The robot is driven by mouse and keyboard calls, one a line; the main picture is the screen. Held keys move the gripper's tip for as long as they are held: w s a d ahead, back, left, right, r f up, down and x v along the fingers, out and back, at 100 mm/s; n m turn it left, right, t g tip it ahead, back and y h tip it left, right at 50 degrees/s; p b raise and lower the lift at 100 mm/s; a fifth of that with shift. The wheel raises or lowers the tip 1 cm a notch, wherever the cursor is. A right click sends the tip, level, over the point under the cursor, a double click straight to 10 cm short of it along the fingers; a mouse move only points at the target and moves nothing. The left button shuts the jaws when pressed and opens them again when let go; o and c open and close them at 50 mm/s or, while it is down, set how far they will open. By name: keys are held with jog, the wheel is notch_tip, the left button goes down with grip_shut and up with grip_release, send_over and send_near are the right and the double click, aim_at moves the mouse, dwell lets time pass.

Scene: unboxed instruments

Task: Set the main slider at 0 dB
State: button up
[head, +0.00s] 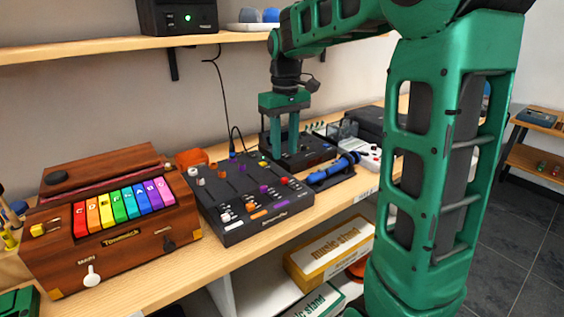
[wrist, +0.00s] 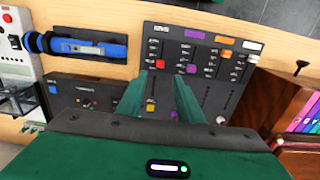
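The black mixer (head: 250,203) lies on the shelf in the head view, with several slider tracks and coloured caps. A red cap (head: 284,181) sits near its right front corner; the wrist view shows this red cap (wrist: 160,64) beside a printed scale. A yellow cap (wrist: 150,106) shows between the fingers in the wrist view. The track labels are too small for me to tell which slider is the main one. My gripper (head: 284,153) points down near the mixer's far right corner. Its fingers (wrist: 160,95) are apart, with nothing held between them.
A wooden instrument (head: 120,238) with coloured keys and a knob marked MAIN stands left of the mixer. A blue cylindrical device (head: 334,171) lies to its right. A dark unit (head: 312,158) stands behind, close to my fingers. An upper shelf (head: 90,46) runs above.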

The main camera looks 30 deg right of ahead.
notch_tip(320, 180, up, 2)
jog(key=shift+r, duration=0.15)
dwell(0.5)
jog(key=s+d+f+m, duration=0.1)
jog(key=s+f+m, duration=0.2)
jog(key=s, duration=1.1)
jog(key=s+d+f+m, duration=0.1)
jog(key=s+f+m, duration=0.3)
jog(key=s+f, duration=0.5)
jog(key=s, duration=0.6)
jog(key=shift+d+f, duration=0.1)
jog(key=shift+w+f, duration=0.25)
jog(key=shift+w, duration=0.4)
